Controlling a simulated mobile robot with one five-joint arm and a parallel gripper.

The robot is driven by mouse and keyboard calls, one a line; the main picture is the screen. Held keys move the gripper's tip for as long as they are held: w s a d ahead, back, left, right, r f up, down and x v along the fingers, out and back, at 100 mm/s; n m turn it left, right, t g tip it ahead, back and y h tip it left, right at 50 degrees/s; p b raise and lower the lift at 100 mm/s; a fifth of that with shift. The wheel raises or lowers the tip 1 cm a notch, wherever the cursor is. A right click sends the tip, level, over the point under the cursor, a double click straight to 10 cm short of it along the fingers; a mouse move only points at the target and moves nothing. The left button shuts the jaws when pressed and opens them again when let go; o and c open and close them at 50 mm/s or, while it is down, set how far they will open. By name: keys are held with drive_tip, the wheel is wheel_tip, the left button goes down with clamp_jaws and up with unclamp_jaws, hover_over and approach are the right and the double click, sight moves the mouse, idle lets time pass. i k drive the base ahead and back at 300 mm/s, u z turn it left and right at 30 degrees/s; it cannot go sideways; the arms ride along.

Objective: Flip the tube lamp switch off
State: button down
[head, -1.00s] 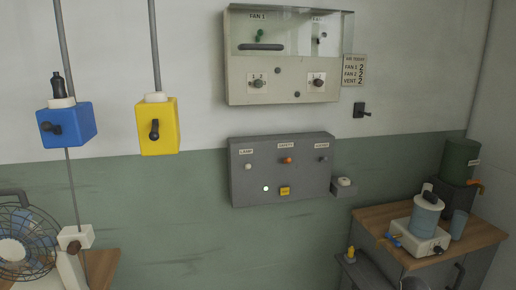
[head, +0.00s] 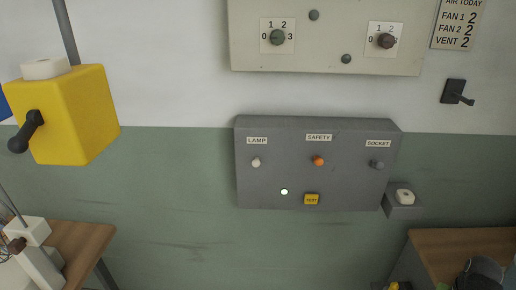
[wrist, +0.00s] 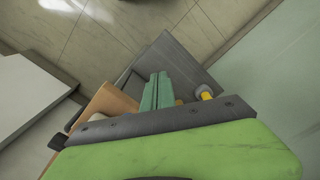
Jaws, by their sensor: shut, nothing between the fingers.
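A grey panel (head: 262,183) is on the wall in the head view. Its LAMP label (head: 257,141) is above a small pale switch (head: 256,162); whether that lever points up or down is too small to tell. An orange switch (head: 318,160) is under SAFETY and a grey switch (head: 377,165) under SOCKET. A small light (head: 284,191) on the panel glows. No tube lamp is visible. My gripper (wrist: 157,86) shows in the wrist view with its green fingers together and empty, above a grey surface and apart from the panel. It cannot be made out in the head view.
A yellow box (head: 75,115) with a dark lever hangs at left. A pale panel (head: 325,45) with dials is above the grey panel, and a black wall lever (head: 457,92) is at right. Wooden tables stand low left (head: 75,240) and low right (head: 440,243).

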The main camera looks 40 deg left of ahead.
sight(256, 163)
drive_tip(key=u, duration=5.3)
drive_tip(key=i, duration=0.15)
drive_tip(key=z, duration=2.2)
drive_tip(key=i, duration=0.95)
drive_tip(key=u, duration=0.2)
